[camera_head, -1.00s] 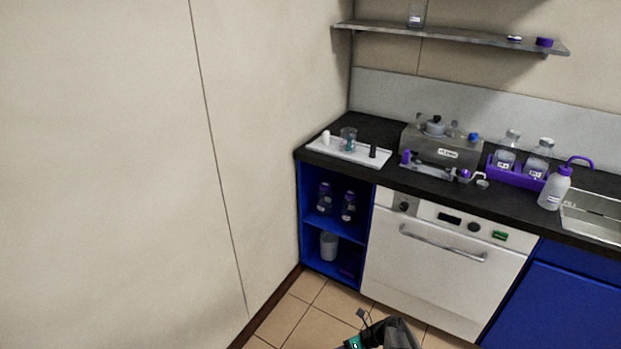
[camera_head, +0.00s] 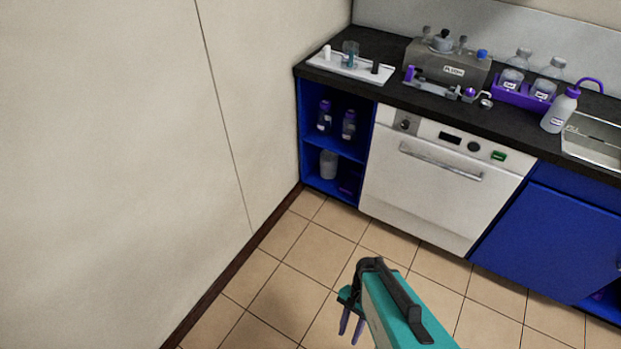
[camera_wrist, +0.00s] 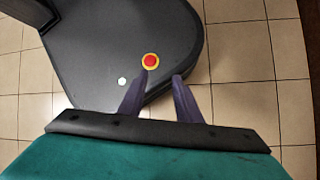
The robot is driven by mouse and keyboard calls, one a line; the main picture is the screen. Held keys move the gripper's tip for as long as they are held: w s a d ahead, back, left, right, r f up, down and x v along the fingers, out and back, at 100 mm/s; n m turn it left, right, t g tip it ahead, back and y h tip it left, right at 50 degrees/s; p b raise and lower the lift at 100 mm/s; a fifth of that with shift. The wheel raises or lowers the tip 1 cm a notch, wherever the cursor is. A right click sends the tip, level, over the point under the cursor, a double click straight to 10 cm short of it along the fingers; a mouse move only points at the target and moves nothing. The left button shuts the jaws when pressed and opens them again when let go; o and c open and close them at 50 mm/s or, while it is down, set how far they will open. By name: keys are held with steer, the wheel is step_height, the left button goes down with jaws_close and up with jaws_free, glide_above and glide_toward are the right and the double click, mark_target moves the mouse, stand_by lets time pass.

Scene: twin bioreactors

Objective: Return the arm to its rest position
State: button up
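My gripper (camera_head: 351,329) is at the bottom of the head view, over the tiled floor and well in front of the white dishwasher. Its two dark purple fingers point down. In the wrist view my gripper (camera_wrist: 156,88) has its two fingers spread apart with nothing between them. Behind the fingers, my dark base with a red and yellow button shows below. My teal and black wrist hides part of the floor in the head view.
The dishwasher (camera_head: 437,178) and a blue open cabinet (camera_head: 310,187) stand under the black counter (camera_head: 510,120). The counter holds a white tray (camera_head: 342,69), a grey device (camera_head: 447,68) and a purple bottle rack (camera_head: 512,95). A bare wall (camera_head: 110,150) is at left. The floor (camera_head: 300,260) between is clear.

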steer(key=shift+s+d+r+n+t+h, duration=0.1)
steer(key=shift+d+n+h, duration=0.25)
steer(key=shift+d+n, duration=0.75)
steer(key=shift+w+d+f+n+t+h, duration=0.1)
steer(key=shift+d+n+h, duration=0.3)
steer(key=shift+n, duration=1.45)
steer(key=shift+s+d+r+n+t+h, duration=0.1)
steer(key=shift+d+n+h, duration=0.25)
steer(key=shift+d+n, duration=0.75)
steer(key=shift+a+n, duration=0.35)
